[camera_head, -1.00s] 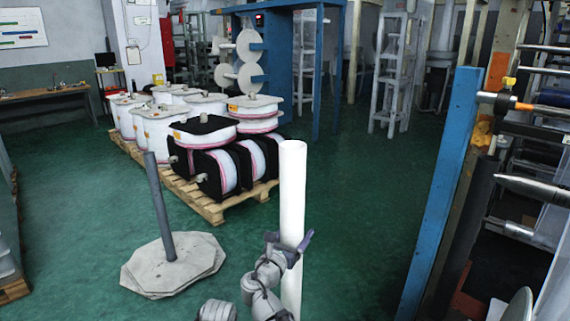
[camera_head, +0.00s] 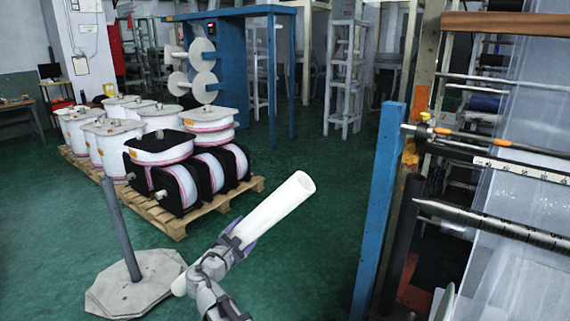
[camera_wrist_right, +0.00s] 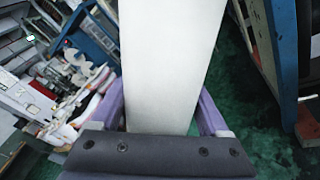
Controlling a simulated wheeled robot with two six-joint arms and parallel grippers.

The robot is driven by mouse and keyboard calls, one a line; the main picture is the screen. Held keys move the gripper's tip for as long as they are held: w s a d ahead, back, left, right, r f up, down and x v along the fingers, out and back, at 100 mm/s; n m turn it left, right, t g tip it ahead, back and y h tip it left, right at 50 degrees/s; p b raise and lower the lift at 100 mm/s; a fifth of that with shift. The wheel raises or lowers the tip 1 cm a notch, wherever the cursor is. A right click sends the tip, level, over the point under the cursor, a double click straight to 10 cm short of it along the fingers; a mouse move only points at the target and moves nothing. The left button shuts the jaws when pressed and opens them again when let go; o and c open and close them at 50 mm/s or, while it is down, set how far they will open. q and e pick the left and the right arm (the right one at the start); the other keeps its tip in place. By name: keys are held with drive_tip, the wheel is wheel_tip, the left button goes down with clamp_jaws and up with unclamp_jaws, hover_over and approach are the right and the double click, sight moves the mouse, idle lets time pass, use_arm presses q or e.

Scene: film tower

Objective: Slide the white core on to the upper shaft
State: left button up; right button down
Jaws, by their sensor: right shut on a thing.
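The white core (camera_head: 265,218) is a long hollow tube. My right gripper (camera_head: 232,246) is shut around it, nearer its lower end. The core is tilted, with its open end up and to the right, and is apart from the shafts. In the right wrist view, the core (camera_wrist_right: 172,65) runs between the purple fingers of my right gripper (camera_wrist_right: 165,115). At the right, a grey shaft with a pointed tip (camera_head: 490,224) sticks out toward the left. Above it is a thinner bar with an orange part (camera_head: 490,140). My left gripper is not in view.
A blue post (camera_head: 380,205) and a dark roller (camera_head: 400,240) stand between the core and the grey shaft. A grey pole on a flat base (camera_head: 130,285) stands at left. Behind it, a pallet (camera_head: 160,215) carries several white reels. Green floor between is clear.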

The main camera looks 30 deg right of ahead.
use_arm(q)
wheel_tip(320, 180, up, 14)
drive_tip(key=p, duration=1.1)
drive_tip(key=shift+p, duration=0.35)
use_arm(e)
drive_tip(key=s+d+r+m+g+h, duration=0.1)
drive_tip(key=s+d+r+m+g, duration=0.2)
drive_tip(key=d+r+m, duration=0.9)
drive_tip(key=shift+r+m+g+h, duration=0.35)
drive_tip(key=shift+m+g+h, duration=0.05)
drive_tip(key=shift+g, duration=0.3)
drive_tip(key=shift+r+x, duration=0.2)
drive_tip(key=shift+x, duration=1.3)
drive_tip(key=shift+r+x, duration=0.15)
drive_tip(key=shift+x, duration=1.3)
drive_tip(key=shift+s+d, duration=0.15)
drive_tip(key=shift+s, duration=0.15)
